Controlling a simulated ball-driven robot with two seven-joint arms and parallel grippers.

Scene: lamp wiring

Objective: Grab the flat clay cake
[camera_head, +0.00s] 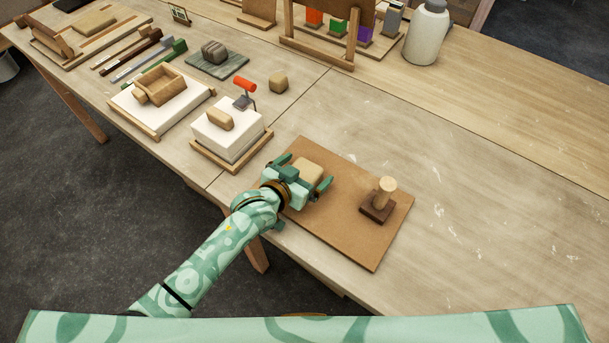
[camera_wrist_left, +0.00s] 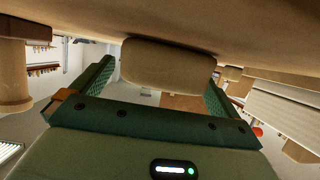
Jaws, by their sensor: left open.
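The flat clay cake (camera_head: 310,170) is a tan, rounded block lying on a brown board (camera_head: 345,235). My left gripper (camera_head: 305,171) is low over the board, with its green fingers open on either side of the cake. In the left wrist view the clay cake (camera_wrist_left: 167,62) sits between the two spread fingers (camera_wrist_left: 158,75), under the board surface that fills the top of that upside-down view. My right gripper is not in view.
A wooden stamp (camera_head: 380,197) with a dark base stands on the board right of the cake. A white block on a wooden tray (camera_head: 232,162), a small clay lump (camera_head: 278,83) and a grey jar (camera_head: 426,35) stand farther back. The table's right side is clear.

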